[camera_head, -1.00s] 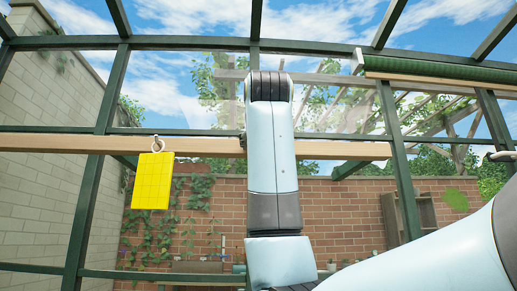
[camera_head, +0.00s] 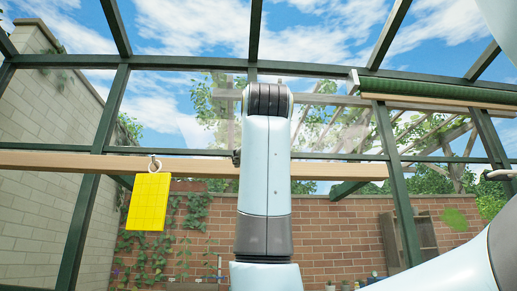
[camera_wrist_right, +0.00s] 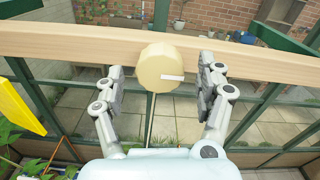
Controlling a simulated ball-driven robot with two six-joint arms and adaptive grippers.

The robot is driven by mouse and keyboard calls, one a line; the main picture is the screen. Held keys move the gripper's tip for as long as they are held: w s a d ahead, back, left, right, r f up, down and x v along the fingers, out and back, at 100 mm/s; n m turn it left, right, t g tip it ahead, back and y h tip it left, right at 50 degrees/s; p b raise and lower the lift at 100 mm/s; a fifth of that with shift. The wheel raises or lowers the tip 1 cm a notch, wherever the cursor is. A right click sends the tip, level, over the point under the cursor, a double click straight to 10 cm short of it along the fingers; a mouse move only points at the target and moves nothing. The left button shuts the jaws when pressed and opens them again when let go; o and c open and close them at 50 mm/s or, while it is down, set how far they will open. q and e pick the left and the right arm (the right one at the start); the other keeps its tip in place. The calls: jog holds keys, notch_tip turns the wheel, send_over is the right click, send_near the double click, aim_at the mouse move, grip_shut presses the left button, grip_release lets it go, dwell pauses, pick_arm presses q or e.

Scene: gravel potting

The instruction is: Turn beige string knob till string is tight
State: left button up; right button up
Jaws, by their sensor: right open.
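The beige knob (camera_wrist_right: 158,67) is a round disc on the front of a wooden beam in the right wrist view, with a short white peg sticking out of its face. A thin pale line (camera_wrist_right: 149,136), perhaps the string, runs down below it; I cannot tell whether it is tight. My right gripper (camera_wrist_right: 161,69) is open, with one finger on each side of the knob and a visible gap on both sides. In the head view my own arm hides the knob and most of that gripper. My left gripper is in neither view.
The wooden beam (camera_head: 80,164) runs across the greenhouse frame. A yellow card (camera_head: 148,201) hangs below it from a ring and also shows at the left in the right wrist view (camera_wrist_right: 17,104). A green roll (camera_head: 430,89) is mounted at upper right.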

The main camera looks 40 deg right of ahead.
jog(key=v, duration=0.9)
jog(key=shift+s, duration=0.2)
jog(key=shift+a+f, duration=0.1)
